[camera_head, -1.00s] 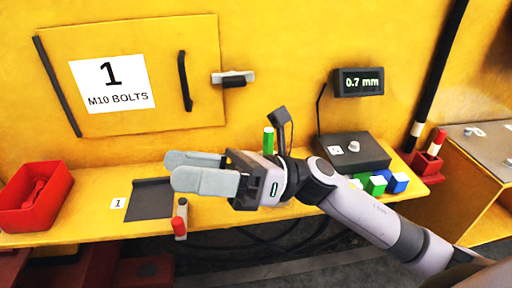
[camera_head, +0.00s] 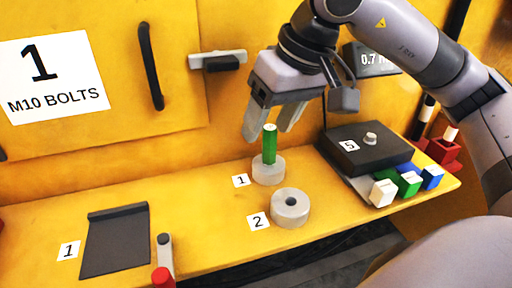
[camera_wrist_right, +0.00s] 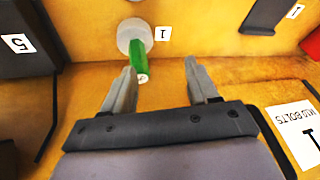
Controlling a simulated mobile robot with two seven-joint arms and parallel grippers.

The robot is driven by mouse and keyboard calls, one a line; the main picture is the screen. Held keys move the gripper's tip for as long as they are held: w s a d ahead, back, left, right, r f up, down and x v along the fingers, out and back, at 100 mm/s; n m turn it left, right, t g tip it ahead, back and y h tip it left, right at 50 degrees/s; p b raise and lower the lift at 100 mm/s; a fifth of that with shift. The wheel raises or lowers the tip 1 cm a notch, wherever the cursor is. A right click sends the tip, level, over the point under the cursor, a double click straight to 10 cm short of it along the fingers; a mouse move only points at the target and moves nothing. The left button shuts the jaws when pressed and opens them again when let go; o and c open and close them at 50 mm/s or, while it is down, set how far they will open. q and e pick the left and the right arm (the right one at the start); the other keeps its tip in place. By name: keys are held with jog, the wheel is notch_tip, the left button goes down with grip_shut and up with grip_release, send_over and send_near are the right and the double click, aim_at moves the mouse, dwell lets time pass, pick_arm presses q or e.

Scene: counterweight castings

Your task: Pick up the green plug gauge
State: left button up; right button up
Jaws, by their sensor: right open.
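The green plug gauge (camera_head: 270,148) stands upright in a grey ring (camera_head: 268,172) beside a label reading 1. In the right wrist view the gauge (camera_wrist_right: 138,55) shows its pale top end near the left-hand finger. My right gripper (camera_head: 267,134) is open and empty, fingers pointing down, just above and behind the gauge. In the right wrist view the gripper (camera_wrist_right: 160,67) has a clear gap between its fingers, with the gauge left of the gap's middle. I cannot tell whether a finger touches it. My left gripper is not in view.
A second grey ring (camera_head: 290,208) with a dark hole lies by label 2. A black box (camera_head: 362,147) and white, green and blue blocks (camera_head: 408,183) stand to the right. The yellow wall stands close behind.

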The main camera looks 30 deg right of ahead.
aim_at(272, 129)
jog(key=shift+w+d+r+t+h, duration=0.2)
jog(key=shift+w+d+r+h, duration=0.1)
jog(key=shift+d, duration=0.35)
jog(key=shift+w+d+r+t+h, duration=0.2)
jog(key=shift+w+d+h, duration=0.1)
jog(key=shift+d, duration=0.3)
jog(key=shift+w+d+f, duration=0.1)
jog(key=shift+d+f, duration=0.05)
jog(key=shift+f, duration=0.05)
jog(key=b+x, duration=0.1)
jog(key=x, duration=0.5)
jog(key=shift+f, duration=0.25)
grip_shut()
